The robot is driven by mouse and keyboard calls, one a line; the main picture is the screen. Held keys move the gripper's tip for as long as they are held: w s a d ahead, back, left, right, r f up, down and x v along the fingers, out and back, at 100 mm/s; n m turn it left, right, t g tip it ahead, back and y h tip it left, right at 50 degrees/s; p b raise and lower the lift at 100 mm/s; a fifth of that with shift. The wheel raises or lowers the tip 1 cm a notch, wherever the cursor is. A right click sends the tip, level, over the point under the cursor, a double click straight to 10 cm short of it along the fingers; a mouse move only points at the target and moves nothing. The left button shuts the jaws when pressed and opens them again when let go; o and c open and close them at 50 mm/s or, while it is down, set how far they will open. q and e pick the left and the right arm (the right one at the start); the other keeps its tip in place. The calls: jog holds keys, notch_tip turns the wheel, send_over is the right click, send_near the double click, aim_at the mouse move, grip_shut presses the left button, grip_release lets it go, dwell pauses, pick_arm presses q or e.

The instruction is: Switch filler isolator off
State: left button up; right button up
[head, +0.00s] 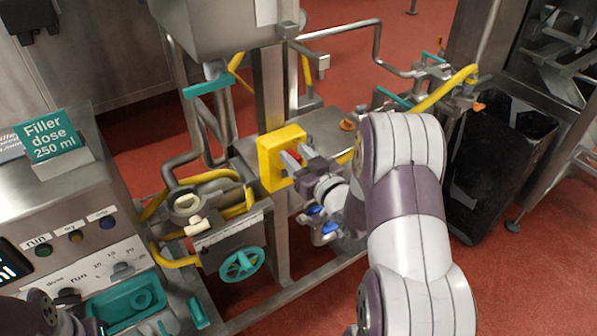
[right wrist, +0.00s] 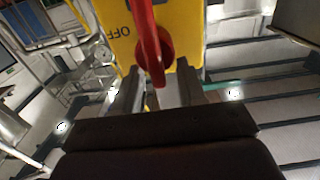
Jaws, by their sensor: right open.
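The filler isolator is a yellow box (head: 270,163) on a steel post in the middle of the head view. A red handle (right wrist: 149,35) on a round red hub runs down that face. My right gripper (head: 292,160) is at the front of the box, with its fingers open. In the wrist view the right gripper (right wrist: 157,88) has one finger on each side of the handle's lower end; contact cannot be told. My left gripper is out of view.
A control panel (head: 100,235) with knobs and a "Filler dose 250 ml" sign (head: 52,137) stands at left. A teal handwheel (head: 242,264) is below the isolator. Yellow hoses and steel pipes surround the post. A black bin (head: 495,165) stands at right on red floor.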

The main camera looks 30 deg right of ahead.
jog(key=c, duration=0.7)
jog(key=shift+d+r+m+p, duration=0.2)
jog(key=shift+m+p, duration=0.4)
jog(key=shift+m, duration=0.1)
grip_shut()
jog(key=shift+d+f+m, duration=0.1)
jog(key=shift+f+m, duration=0.05)
jog(key=shift+m, duration=0.25)
jog(key=m+p, duration=0.1)
jog(key=m, duration=0.1)
jog(key=d+m+p, duration=0.1)
jog(key=m, duration=0.1)
jog(key=shift+f, duration=0.2)
jog(key=m, duration=0.1)
jog(key=m+p, duration=0.1)
jog(key=m, duration=0.1)
jog(key=f+m+p, duration=0.1)
jog(key=m, duration=0.1)
jog(key=shift+d, duration=0.35)
jog(key=m, duration=0.2)
jog(key=f+m+p, duration=0.1)
jog(key=m, duration=0.1)
jog(key=f+m+p, duration=0.1)
jog(key=m, duration=0.1)
jog(key=shift+d, duration=0.2)
jog(key=o, duration=1)
grip_release()
jog(key=shift+c, duration=0.2)
jog(key=shift+w+r, duration=0.1)
jog(key=shift+r, duration=0.15)
